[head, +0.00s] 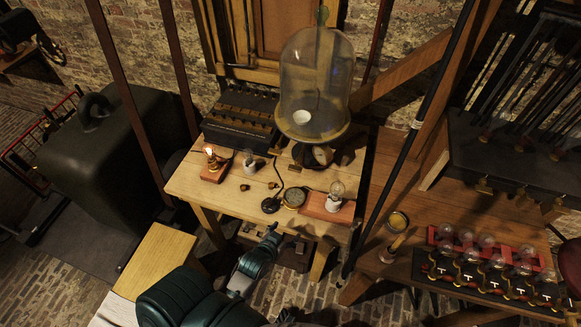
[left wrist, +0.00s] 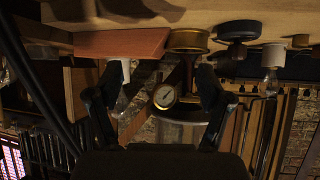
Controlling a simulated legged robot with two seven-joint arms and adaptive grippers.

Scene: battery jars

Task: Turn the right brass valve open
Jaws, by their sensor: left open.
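No part that I can surely call the right brass valve shows. Small brass fittings (head: 483,186) hang below the dark shelf at the right in the head view, too small to tell what they are. My left gripper (head: 272,234) is open and empty, just before the table's front edge.
The glass bell jar (head: 315,85) stands at the back of the wooden table (head: 225,188). Bulbs in a red rack (head: 433,236) are at the right.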

